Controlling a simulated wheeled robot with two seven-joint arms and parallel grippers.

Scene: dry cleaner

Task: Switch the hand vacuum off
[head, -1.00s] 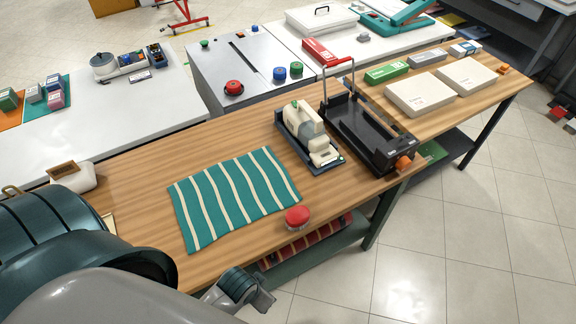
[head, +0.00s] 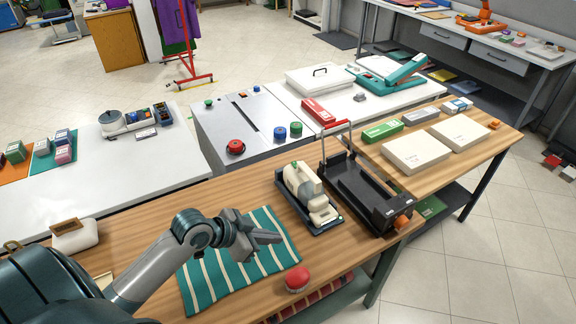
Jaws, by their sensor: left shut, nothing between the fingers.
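The cream hand vacuum (head: 301,183) lies in a dark tray-like base (head: 326,224) on the wooden table, right of the striped cloth. A small green part shows on its upper end; the switch position is too small to tell. My left gripper (head: 278,237) is above the green and white striped cloth, left of the vacuum and apart from it. Its fingers are closed and empty, pointing right. My right gripper is not in view.
A black stapler-like press with an upright handle (head: 370,195) stands just right of the vacuum. A red round button (head: 297,278) sits at the table's front edge. The striped cloth (head: 203,283) lies flat. White boxes (head: 416,149) are at the right.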

